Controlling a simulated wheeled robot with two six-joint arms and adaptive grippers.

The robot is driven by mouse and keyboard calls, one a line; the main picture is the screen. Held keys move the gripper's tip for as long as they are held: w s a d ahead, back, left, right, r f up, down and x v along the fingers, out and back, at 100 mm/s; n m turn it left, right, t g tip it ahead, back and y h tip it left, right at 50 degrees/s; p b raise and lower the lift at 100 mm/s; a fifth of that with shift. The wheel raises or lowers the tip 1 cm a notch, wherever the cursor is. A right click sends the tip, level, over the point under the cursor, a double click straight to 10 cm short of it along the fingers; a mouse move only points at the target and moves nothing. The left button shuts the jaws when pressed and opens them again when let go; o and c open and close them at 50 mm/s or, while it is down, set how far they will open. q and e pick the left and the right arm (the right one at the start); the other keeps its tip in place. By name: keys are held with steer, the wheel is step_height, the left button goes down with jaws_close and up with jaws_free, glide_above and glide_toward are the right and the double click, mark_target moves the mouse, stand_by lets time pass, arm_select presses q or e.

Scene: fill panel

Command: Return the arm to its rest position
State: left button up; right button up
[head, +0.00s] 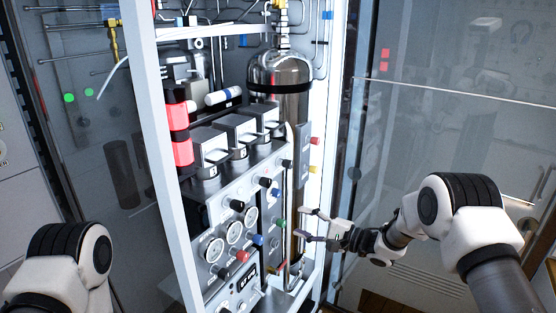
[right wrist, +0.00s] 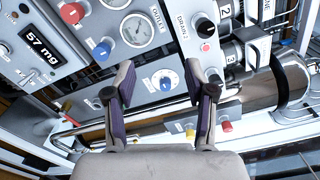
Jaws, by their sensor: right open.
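My right arm (head: 400,232) reaches in from the right in the head view, bent at the elbow. Its gripper (head: 305,226) is open and empty in front of the right part of the fill panel (head: 222,230). In the right wrist view the gripper (right wrist: 160,100) shows two spread fingers with purple pads. A blue-centred dial (right wrist: 165,80) shows between the fingers, behind them; I cannot tell the gap to it. Of my left arm (head: 65,260), only a white and black joint shows at the lower left; its gripper is out of view.
The panel carries gauges (head: 211,250), coloured knobs and a digital display (right wrist: 42,55). A white frame post (head: 160,150) stands left of it. A steel cylinder (head: 280,80) stands behind. Glass doors (head: 440,110) are at the right, behind my right arm.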

steer(key=s+d+f+m+g+h+b, duration=0.15)
steer(key=s+f+h, duration=0.25)
steer(key=s+f, duration=0.7)
steer(key=s+d+f+m+h+b, duration=0.15)
steer(key=s+f+h, duration=0.4)
steer(key=f, duration=0.95)
arm_select(q)
step_height(320, 180, down, 4)
steer(key=shift+w+f, duration=0.1)
steer(key=shift+f, duration=0.05)
arm_select(e)
steer(key=s+d+f+n+g+h, duration=0.1)
steer(key=s+d+n+g, duration=0.1)
steer(key=s, duration=0.8)
steer(key=s+d+f+n+g+h, duration=0.2)
steer(key=s+d+n+g, duration=0.1)
steer(key=s+n, duration=0.4)
steer(key=s+d+f+n+g+h, duration=0.2)
steer(key=s+d+n+g, duration=0.1)
steer(key=s, duration=1)
steer(key=shift+d+f+n+g, duration=0.2)
steer(key=shift+n+g, duration=0.25)
steer(key=shift+n, duration=0.55)
steer(key=shift+w, duration=0.1)
